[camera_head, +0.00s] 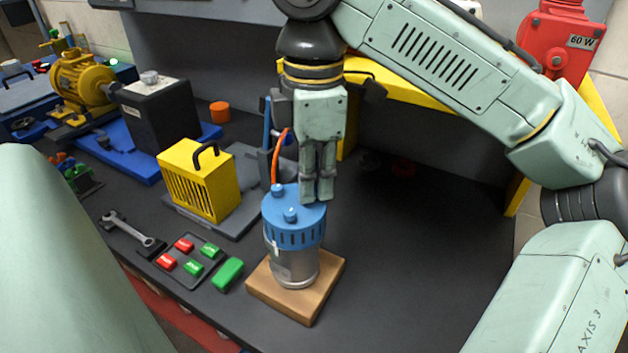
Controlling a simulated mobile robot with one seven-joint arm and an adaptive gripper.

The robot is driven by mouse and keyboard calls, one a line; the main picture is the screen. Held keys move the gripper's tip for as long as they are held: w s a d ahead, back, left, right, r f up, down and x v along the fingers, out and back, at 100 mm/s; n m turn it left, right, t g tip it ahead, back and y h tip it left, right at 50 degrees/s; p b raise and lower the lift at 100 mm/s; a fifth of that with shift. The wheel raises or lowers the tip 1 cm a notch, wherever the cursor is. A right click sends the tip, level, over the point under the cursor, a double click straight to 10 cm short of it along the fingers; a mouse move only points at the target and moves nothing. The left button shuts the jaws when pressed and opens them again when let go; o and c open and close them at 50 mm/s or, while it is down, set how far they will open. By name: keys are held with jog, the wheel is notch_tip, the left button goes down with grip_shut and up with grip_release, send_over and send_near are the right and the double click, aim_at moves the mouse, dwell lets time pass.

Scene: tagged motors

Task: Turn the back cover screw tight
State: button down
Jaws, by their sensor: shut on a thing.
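The motor stands upright on a wooden block (302,309), with a grey metal body (292,267) and a blue back cover (292,236) on top. Two blue knobs show on the cover, one at the rear left (277,189) and one near the middle (290,214). My gripper (318,197) points straight down at the right part of the cover. Its fingers are shut at the cover's top, on the back cover screw, which they hide.
A yellow vented box (198,181) stands left of the motor. A wrench (132,230), a panel of red and green buttons (189,260) and a green block (227,273) lie to the left. A yellow motor (83,83) is far back left. The bench right of the motor is clear.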

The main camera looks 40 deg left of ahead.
jog(key=m, duration=1)
jog(key=shift+m, duration=0.4)
jog(key=c, duration=1.8)
grip_release()
jog(key=shift+o, duration=0.2)
jog(key=n, duration=1.1)
jog(key=shift+f, duration=0.1)
jog(key=shift+c, duration=0.2)
